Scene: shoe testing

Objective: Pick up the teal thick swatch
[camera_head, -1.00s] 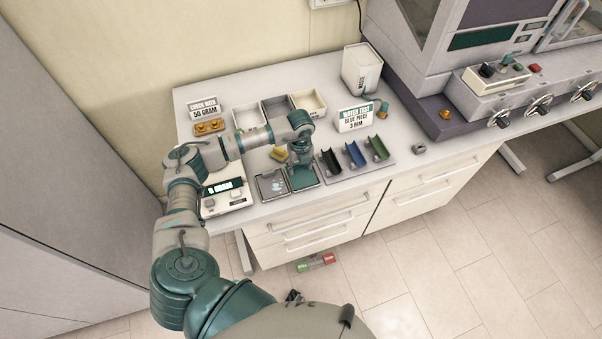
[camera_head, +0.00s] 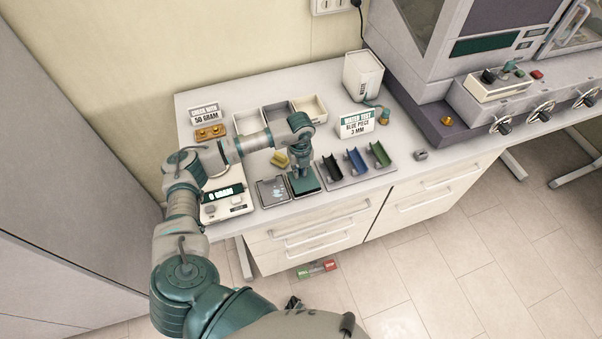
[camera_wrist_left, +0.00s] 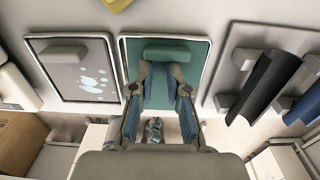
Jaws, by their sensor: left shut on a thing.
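The teal thick swatch (camera_wrist_left: 167,52) shows in the left wrist view as a teal block on a teal sheet in a light-rimmed tray (camera_wrist_left: 207,80). In the head view my left gripper (camera_head: 303,178) stands over the same dark teal tray (camera_head: 313,190) near the table's front edge. The swatch itself is mostly hidden there. My right gripper is not in view.
A grey tray (camera_head: 272,191) with droplet marks lies left of the teal one, then a scale (camera_head: 227,201). Black, blue and green curved pieces (camera_head: 356,162) stand to the right. A yellow block (camera_head: 280,159) and open bins (camera_head: 278,115) lie behind.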

